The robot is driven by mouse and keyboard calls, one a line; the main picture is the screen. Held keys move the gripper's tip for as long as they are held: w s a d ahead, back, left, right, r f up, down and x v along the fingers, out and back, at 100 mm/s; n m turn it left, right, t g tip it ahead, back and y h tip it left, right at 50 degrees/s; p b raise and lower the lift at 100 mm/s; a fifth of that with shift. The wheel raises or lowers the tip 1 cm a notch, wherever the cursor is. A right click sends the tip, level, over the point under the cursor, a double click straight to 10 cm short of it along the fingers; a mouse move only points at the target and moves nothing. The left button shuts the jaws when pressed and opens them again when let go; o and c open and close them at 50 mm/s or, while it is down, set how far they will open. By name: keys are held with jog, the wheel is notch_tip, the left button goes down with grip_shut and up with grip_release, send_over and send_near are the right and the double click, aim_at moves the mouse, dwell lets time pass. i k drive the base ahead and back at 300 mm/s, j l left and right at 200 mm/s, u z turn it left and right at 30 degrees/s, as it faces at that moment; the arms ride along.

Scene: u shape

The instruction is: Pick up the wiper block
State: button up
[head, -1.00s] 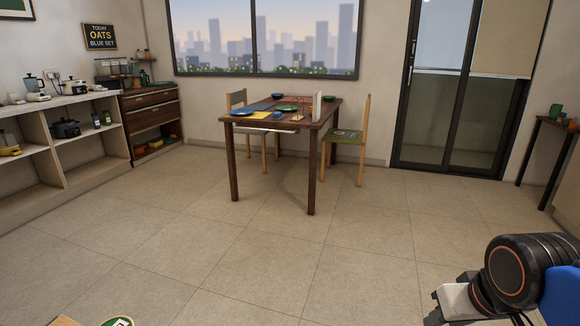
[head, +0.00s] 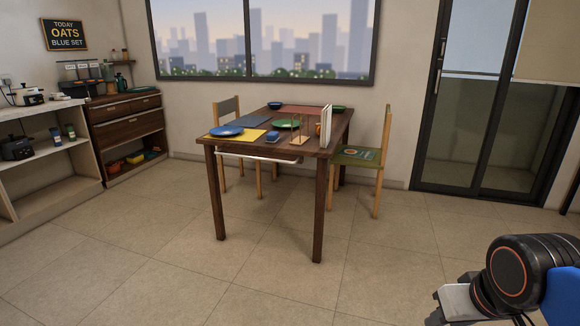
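Part of my arm shows at the lower right, well short of the table. My gripper's fingers do not show.
Blue plate (head: 226,131), green plate (head: 288,123) and an upright white panel (head: 325,126) share the table. Chairs stand at the left (head: 227,112) and right (head: 368,158). Shelves (head: 50,165) line the left wall. The floor before the table is clear.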

aim_at(272, 137)
jog(key=i, duration=1.75)
jog(key=u, duration=0.05)
